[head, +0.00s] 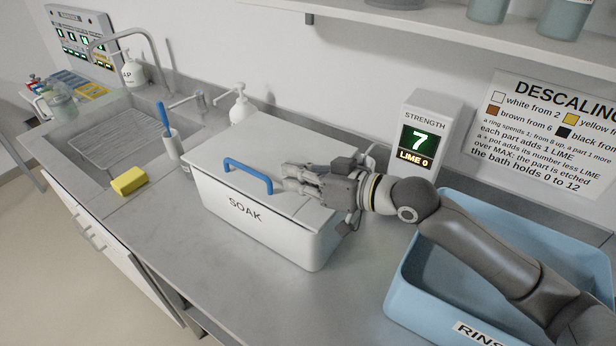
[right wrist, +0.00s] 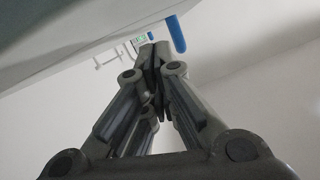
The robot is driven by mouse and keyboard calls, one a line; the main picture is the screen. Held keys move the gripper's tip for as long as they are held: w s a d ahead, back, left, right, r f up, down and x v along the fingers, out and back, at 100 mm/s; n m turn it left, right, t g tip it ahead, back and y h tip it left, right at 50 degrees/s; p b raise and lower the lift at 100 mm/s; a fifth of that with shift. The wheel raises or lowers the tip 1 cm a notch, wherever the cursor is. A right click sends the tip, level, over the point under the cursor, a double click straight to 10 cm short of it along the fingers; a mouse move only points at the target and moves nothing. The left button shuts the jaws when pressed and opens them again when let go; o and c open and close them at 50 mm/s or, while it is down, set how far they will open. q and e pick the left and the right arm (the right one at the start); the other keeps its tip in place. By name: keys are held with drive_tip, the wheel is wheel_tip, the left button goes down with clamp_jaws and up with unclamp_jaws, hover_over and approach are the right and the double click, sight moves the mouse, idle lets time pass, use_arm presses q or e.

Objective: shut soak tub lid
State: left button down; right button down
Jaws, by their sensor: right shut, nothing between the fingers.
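The white soak tub (head: 245,216), marked SOAK, stands on the grey counter. Its white lid (head: 262,142) lies over the top and looks about level, with no clear gap at the front edge. A blue handle (head: 247,176) is on the lid's front part; a blue piece also shows in the right wrist view (right wrist: 176,34). My right gripper (head: 283,184) is shut and empty, lying low across the lid's right part, its fingertips just right of the handle. I cannot tell whether it touches the lid. Its closed fingers also show in the right wrist view (right wrist: 152,52). My left gripper is not in view.
A blue rinse tub (head: 400,293) stands at the right under my right arm. The strength display (head: 419,135) reads 7, LIME 0. A brush in a holder (head: 170,140), a pump bottle (head: 240,107) and a yellow sponge (head: 129,181) are left. The counter in front is clear.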

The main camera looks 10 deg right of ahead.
drive_tip(key=v, duration=1.1)
drive_tip(key=shift+s+d, duration=0.25)
drive_tip(key=shift+r, duration=0.1)
